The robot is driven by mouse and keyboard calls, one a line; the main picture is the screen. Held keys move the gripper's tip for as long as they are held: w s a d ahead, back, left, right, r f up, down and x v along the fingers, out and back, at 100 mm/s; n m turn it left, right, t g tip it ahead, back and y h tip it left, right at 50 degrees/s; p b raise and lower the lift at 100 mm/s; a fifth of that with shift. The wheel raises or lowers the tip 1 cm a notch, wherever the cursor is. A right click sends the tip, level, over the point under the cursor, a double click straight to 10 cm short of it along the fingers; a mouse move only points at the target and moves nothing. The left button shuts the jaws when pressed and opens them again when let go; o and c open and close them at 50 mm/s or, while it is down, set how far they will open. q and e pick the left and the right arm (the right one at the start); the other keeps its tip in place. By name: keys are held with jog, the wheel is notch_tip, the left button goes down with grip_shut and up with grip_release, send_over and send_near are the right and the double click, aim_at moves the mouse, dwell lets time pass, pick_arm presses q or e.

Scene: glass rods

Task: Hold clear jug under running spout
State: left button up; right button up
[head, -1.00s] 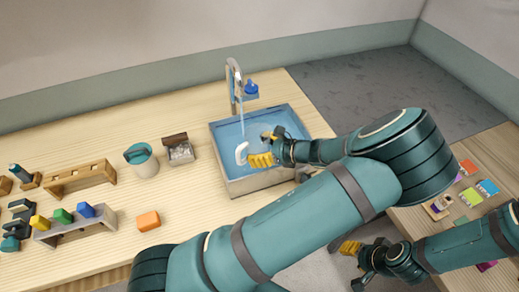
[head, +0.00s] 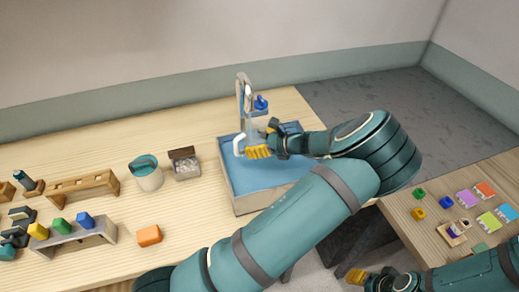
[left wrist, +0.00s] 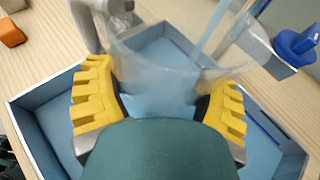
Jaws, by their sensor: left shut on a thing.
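The clear jug (head: 257,131) is held over the blue basin (head: 243,190), beneath the grey spout (head: 242,82). Its pale handle (head: 238,145) shows to the left of the fingers. My left gripper (head: 262,151) is shut on the jug; its yellow fingers sit on either side of the clear wall in the left wrist view (left wrist: 160,105). There a pale blue stream (left wrist: 212,30) runs down to the jug's mouth and appears to enter it. The water level inside is hard to tell. My right gripper (head: 357,276) is low at the bottom, with its opening unclear.
A blue tap knob (head: 261,102) is close beside the spout. A teal-and-white pail (head: 147,173), a box of pale pieces (head: 185,163) and an orange block (head: 149,235) stand left of the basin. A side table (head: 435,240) holds colored cards and small blocks.

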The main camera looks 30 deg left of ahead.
aim_at(256, 132)
pick_arm(q)
jog(key=shift+w+a, duration=1.65)
jog(key=shift+a, duration=0.3)
jog(key=shift+d, duration=0.1)
dwell(1.7)
jog(key=s+d+p, duration=0.4)
jog(key=s+d, duration=0.5)
jog(key=d, duration=0.1)
jog(key=shift+d, duration=0.3)
